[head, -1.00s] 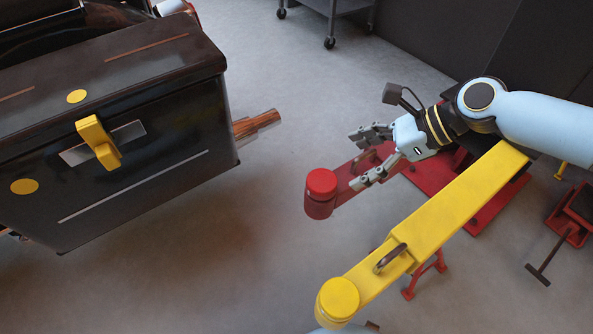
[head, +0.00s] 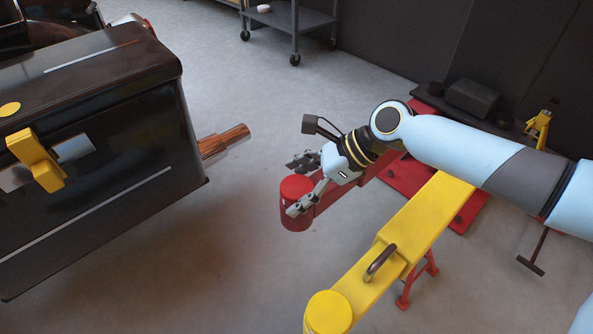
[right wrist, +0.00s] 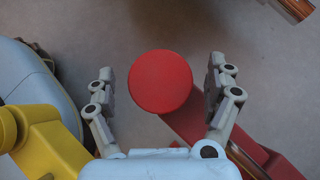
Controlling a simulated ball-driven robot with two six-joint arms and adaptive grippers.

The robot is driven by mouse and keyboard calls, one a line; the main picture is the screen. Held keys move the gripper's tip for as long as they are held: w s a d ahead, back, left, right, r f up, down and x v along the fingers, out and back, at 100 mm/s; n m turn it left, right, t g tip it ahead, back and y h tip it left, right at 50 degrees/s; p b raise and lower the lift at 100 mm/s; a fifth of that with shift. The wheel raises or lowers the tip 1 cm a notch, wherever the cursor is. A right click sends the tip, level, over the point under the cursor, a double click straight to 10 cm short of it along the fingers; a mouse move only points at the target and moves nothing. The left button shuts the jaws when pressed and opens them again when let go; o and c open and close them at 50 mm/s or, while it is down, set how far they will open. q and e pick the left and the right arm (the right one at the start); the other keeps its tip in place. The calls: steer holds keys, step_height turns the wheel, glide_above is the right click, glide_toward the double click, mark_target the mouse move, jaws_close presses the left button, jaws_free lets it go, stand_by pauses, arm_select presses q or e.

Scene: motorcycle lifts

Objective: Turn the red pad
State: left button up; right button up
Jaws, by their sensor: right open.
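The red pad (head: 296,188) is a short round cylinder on the end of a red lift arm (head: 330,194). In the right wrist view the red pad (right wrist: 160,81) lies between the fingers of my right gripper (right wrist: 160,88), with a gap on each side. My right gripper (head: 300,186) is open, its fingers reaching to both sides of the pad in the head view. Part of the red arm is hidden behind the gripper. My left gripper is not in view.
A yellow lift arm (head: 412,222) with a yellow pad (head: 328,312) and a dark handle (head: 380,262) lies in front. A black case (head: 90,150) with a yellow latch (head: 36,160) and a pipe end (head: 224,143) stand at left. A grey cart (head: 290,18) is behind.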

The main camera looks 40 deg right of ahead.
steer(key=shift+w+a, duration=0.1)
steer(key=c, duration=1.2)
